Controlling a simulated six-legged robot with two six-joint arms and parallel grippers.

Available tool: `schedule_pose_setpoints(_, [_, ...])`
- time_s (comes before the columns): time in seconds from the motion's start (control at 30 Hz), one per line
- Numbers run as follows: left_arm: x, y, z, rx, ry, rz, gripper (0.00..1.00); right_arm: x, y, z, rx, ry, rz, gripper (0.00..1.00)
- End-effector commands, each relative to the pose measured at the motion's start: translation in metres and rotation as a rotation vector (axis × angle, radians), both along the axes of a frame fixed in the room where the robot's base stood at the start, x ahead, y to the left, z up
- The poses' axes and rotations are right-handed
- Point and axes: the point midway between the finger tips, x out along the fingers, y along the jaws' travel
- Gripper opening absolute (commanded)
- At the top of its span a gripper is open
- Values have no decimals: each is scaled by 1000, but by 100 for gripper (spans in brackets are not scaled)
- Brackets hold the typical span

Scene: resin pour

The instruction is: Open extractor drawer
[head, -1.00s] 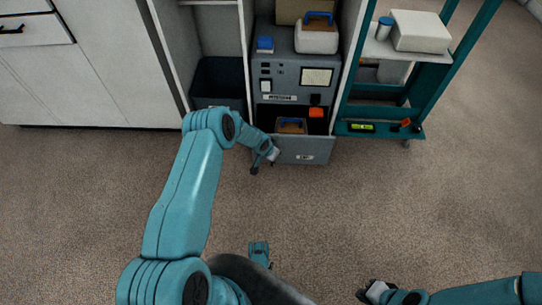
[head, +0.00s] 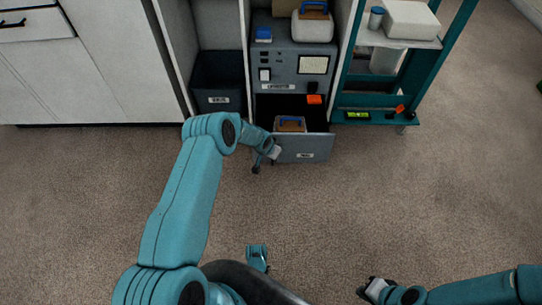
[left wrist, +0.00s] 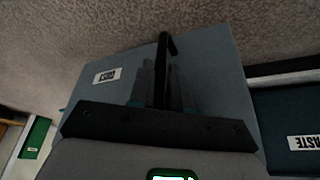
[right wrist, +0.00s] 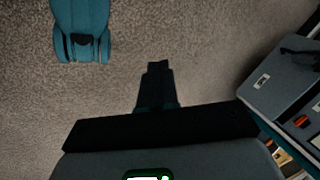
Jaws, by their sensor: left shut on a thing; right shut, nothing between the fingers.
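The grey extractor drawer (head: 318,155) stands pulled well out at the bottom of the grey extractor cabinet (head: 290,68). In the left wrist view, its front (left wrist: 212,70) carries a label and a dark bar handle (left wrist: 164,50). My left gripper (head: 262,163) is at the drawer front's left side, shut on this handle, and its fingers partly hide the grip.
A dark waste bin (head: 220,80) stands left of the cabinet. A teal shelf cart (head: 362,117) is on the right, with a green level (head: 356,116) and an orange-handled tool (head: 399,110). An orange item (head: 314,99) is by the drawer's back. The carpet before the drawer is clear.

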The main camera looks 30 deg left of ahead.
Motion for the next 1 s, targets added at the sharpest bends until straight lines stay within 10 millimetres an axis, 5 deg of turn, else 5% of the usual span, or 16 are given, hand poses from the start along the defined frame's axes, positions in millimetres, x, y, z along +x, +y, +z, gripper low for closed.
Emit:
schedule_pose_setpoints(0.23, [4, -3, 2, 0, -7, -4, 0, 0, 0, 0, 0, 0, 0, 0])
schedule_pose_setpoints(0.3, [3, -3, 2, 1, -7, -5, 35, 0, 0, 0, 0, 0, 0, 0])
schedule_pose_setpoints(0.33, [3, -2, 2, 1, -7, -5, 38, 0, 0, 0, 0, 1, 0, 0])
schedule_pose_setpoints(0.67, [-2, 0, 7, 2, -4, -1, 38, -1, 0, 4, 1, 4, 0, 0])
schedule_pose_setpoints(1.0, [-28, 1, 72, 1, -4, -3, 38, -14, 6, 40, 10, 40, 23, 0])
